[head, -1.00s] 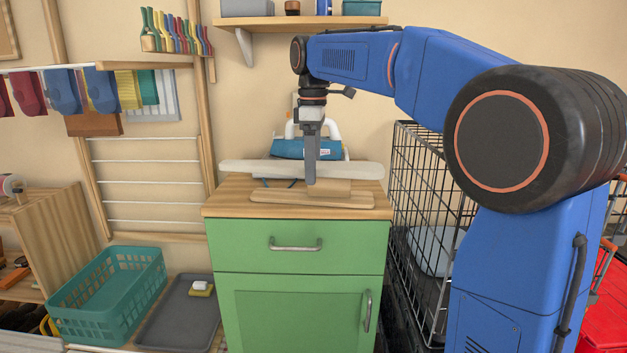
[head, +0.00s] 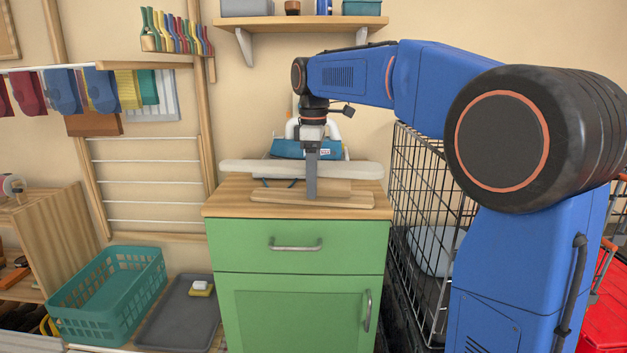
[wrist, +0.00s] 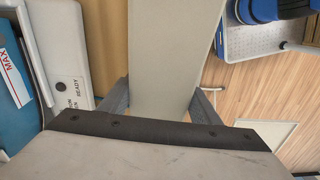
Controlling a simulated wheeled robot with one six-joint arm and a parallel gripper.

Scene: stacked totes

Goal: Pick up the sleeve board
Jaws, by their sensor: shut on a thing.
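The sleeve board is a long pale padded board (head: 240,167) on a wooden foot (head: 350,201), standing on top of the green cabinet (head: 290,247). My gripper (head: 311,193) points straight down at the board's middle, with one finger in front of the padded board. In the wrist view the pale board (wrist: 172,50) runs between my two fingers (wrist: 160,98), one on each side. My gripper is shut on the board. The far finger is hidden in the head view. The foot appears to rest on the cabinet top.
A blue and white iron-like appliance (head: 287,149) stands close behind the board. A black wire cage (head: 405,200) stands right of the cabinet. A wooden shelf (head: 290,23) hangs above. A teal basket (head: 110,290) and grey tray (head: 178,315) are at lower left.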

